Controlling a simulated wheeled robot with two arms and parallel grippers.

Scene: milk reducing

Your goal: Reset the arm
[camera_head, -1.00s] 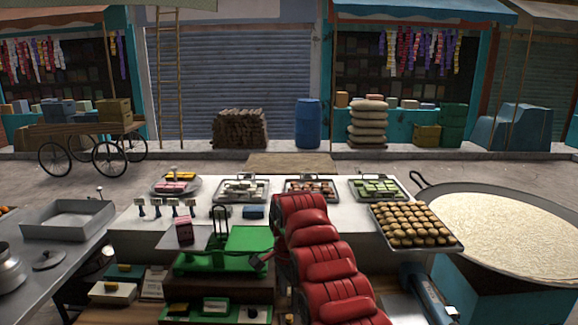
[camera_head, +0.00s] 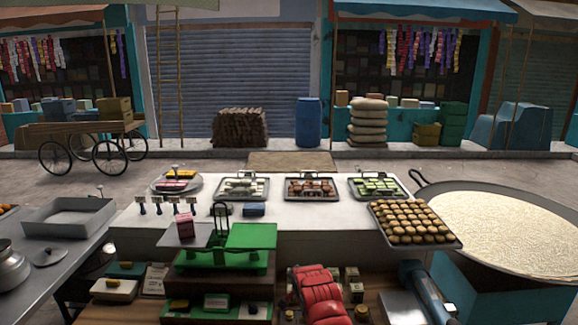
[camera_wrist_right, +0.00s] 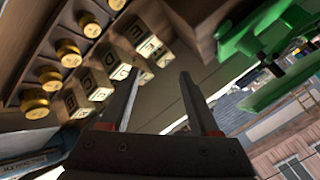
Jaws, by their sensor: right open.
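My red right arm (camera_head: 318,297) shows low in the middle of the head view, and its gripper is hidden there. In the right wrist view my right gripper (camera_wrist_right: 160,72) is open, with its two fingers apart and nothing between them. It is tilted near a wooden stand holding lettered blocks (camera_wrist_right: 96,84) and brass weights (camera_wrist_right: 68,55). My left gripper is not in view.
A tray of brown pastries (camera_head: 415,222) and a wide pan (camera_head: 505,230) are to the right. The white counter's middle (camera_head: 320,213) is clear.

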